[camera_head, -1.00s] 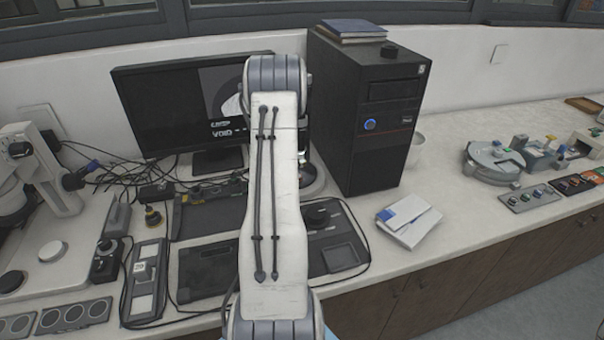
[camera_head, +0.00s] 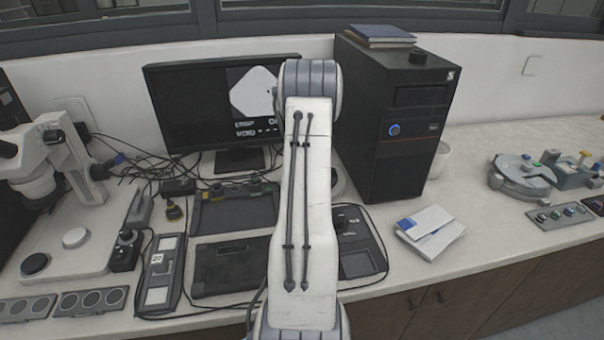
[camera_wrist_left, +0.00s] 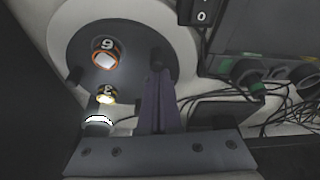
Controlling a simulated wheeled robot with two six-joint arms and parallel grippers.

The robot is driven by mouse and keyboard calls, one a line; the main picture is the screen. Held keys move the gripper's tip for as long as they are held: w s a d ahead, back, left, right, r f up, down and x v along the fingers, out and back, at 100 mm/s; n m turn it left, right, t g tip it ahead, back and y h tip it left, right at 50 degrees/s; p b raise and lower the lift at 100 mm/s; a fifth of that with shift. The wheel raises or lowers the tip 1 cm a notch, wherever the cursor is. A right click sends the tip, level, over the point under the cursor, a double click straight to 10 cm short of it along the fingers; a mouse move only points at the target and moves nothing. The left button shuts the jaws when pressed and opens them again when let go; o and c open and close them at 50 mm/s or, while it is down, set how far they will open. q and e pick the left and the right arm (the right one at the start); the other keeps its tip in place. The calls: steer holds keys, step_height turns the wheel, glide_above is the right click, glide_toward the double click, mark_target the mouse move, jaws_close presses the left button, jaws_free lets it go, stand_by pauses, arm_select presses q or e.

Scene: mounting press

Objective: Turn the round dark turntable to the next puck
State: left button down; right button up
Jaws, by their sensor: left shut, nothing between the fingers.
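The round dark turntable (camera_wrist_left: 88,32) shows at the upper left of the left wrist view, on a pale round base. It bears the numbers 6 and 3. An orange-ringed round spot (camera_wrist_left: 104,58) sits by the 6, and a brightly lit spot (camera_wrist_left: 106,97) by the 3. My left gripper (camera_wrist_left: 158,75) is shut and empty, its fingers by the turntable's right edge; I cannot tell whether they touch it. In the head view my arm hides the gripper and most of the turntable. My right gripper is not in view.
A monitor (camera_head: 185,115) and a black computer tower (camera_head: 400,150) stand behind my arm. A microscope (camera_head: 45,165) is at the left. Cables lie between. White boxes (camera_head: 430,230) and a grey round device (camera_head: 518,178) are at the right, with free bench between.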

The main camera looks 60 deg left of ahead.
arm_select(q)
steer(key=w+p+v, duration=0.1)
steer(key=p+v, duration=0.4)
steer(key=v, duration=0.5)
steer(key=shift+s, duration=0.25)
steer(key=w+d+r+m+h, duration=0.15)
steer(key=w+d, duration=0.25)
steer(key=d, duration=0.4)
steer(key=w+d+r+m+y, duration=0.1)
steer(key=w+d+r+m, duration=0.2)
steer(key=d, duration=0.5)
steer(key=w+d+r+m+t+h, duration=0.15)
steer(key=d+m, duration=0.35)
steer(key=d, duration=1.4)
steer(key=s+d+r+m+h, duration=0.15)
steer(key=s+d+m, duration=0.3)
steer(key=d, duration=0.65)
steer(key=s+d+m+g, duration=0.1)
steer(key=s+d+m, duration=0.3)
steer(key=s, duration=0.6)
steer(key=s+d+m+g+h, duration=0.1)
steer(key=s+d+m, duration=0.3)
steer(key=s+d, duration=0.4)
steer(key=s, duration=0.2)
steer(key=shift+s+d+m, duration=0.15)
steer(key=shift+s+m, duration=0.15)
steer(key=shift+s, duration=0.1)
